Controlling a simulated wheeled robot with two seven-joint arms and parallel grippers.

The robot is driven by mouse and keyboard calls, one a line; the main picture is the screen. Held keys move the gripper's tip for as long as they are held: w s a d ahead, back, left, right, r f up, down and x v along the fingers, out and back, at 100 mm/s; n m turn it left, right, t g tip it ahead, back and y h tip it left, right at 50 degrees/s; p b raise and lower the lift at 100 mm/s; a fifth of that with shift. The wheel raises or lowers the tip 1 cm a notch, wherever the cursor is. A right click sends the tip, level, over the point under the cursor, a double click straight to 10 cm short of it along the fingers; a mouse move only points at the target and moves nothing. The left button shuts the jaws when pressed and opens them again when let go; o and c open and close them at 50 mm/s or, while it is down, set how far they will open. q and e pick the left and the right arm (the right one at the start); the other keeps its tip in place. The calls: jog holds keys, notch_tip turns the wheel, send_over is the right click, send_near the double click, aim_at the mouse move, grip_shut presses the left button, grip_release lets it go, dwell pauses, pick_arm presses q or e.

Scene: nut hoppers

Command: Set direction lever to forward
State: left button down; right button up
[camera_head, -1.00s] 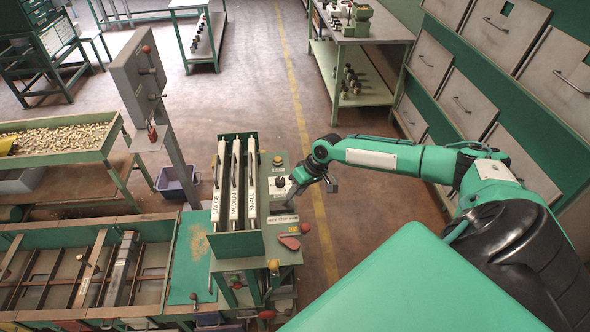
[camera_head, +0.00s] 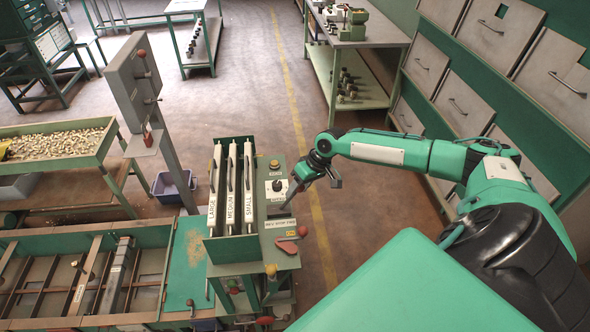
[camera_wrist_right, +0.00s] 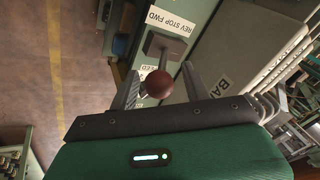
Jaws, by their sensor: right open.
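The direction lever shows in the right wrist view as a dark red ball knob (camera_wrist_right: 157,84) in front of a grey base plate (camera_wrist_right: 165,45). A "REV STOP FWD" label (camera_wrist_right: 171,18) lies beside the plate; it also shows on the console in the head view (camera_head: 281,222). My right gripper (camera_wrist_right: 160,88) is open, with one finger on each side of the knob. I cannot tell whether either finger touches it. In the head view my right gripper (camera_head: 288,200) is over the console near the label and hides the knob. My left gripper is not in view.
Open floor (camera_head: 345,235) lies right of the console.

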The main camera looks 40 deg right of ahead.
jog(key=b+v, duration=0.2)
jog(key=v, duration=0.8)
jog(key=shift+s+d+r, duration=0.15)
jog(key=shift+d+r, duration=0.05)
